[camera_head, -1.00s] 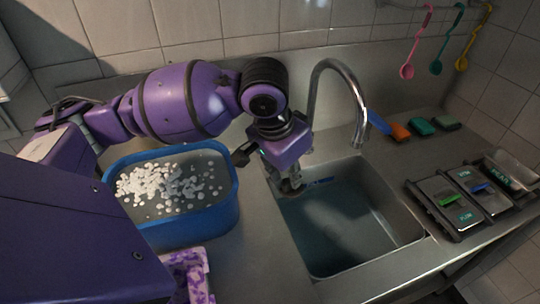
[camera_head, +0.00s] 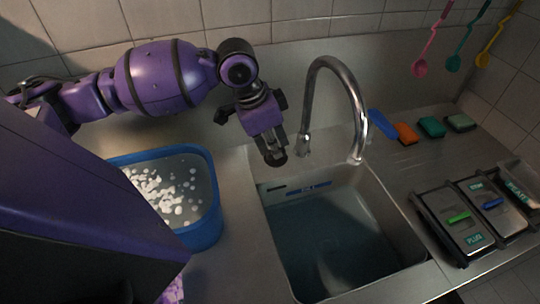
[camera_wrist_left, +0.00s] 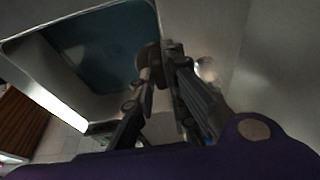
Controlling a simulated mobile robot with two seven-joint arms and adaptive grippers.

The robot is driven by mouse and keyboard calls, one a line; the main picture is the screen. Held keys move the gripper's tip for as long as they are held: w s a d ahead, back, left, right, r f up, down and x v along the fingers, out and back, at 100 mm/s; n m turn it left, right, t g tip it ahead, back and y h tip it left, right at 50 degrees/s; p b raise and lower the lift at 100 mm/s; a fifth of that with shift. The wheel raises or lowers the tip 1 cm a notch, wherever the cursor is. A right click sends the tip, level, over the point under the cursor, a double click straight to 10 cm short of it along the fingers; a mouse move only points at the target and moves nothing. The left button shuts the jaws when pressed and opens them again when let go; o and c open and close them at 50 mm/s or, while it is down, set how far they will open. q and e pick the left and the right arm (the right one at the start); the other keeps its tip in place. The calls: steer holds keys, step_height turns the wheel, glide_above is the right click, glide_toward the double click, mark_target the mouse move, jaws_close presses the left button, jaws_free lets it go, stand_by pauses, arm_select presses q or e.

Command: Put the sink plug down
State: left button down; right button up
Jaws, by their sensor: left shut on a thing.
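My left gripper (camera_head: 274,148) is shut on the sink plug (camera_head: 276,158), a small dark round piece. It holds the plug above the sink's back left rim, left of the tap. In the left wrist view the plug (camera_wrist_left: 149,57) shows as a brownish disc between the fingertips (camera_wrist_left: 160,66), with the sink's water beyond it. The sink (camera_head: 405,222) holds dark bluish water. A flat dark metal tray (camera_head: 438,206) on the right counter has a green label that seems to read PLUG. My right gripper is not in view.
The curved tap (camera_head: 354,104) rises close right of my gripper. A blue tub (camera_head: 207,222) with white pieces in water stands left of the sink. Sponges, such as the orange one (camera_head: 405,133), lie behind the trays. A second labelled tray (camera_head: 491,203) adjoins the first.

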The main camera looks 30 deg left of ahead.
arm_select(q)
steer(key=w+a+f, duration=0.1)
steer(key=f, duration=0.1)
steer(key=w+a+f, duration=0.1)
steer(key=f, duration=0.1)
steer(key=w+a+f, duration=0.1)
steer(key=shift+w+a+f, duration=0.15)
steer(key=shift+a+f, duration=0.1)
steer(key=shift+f, duration=0.15)
step_height(320, 180, down, 3)
steer(key=shift+w+a+f+b, duration=0.1)
steer(key=shift+w+f+b, duration=0.05)
steer(key=shift+b, duration=0.15)
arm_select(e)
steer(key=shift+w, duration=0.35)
arm_select(q)
steer(key=c, duration=1.7)
jaws_free()
steer(key=shift+f, duration=0.1)
steer(key=shift+c, duration=0.2)
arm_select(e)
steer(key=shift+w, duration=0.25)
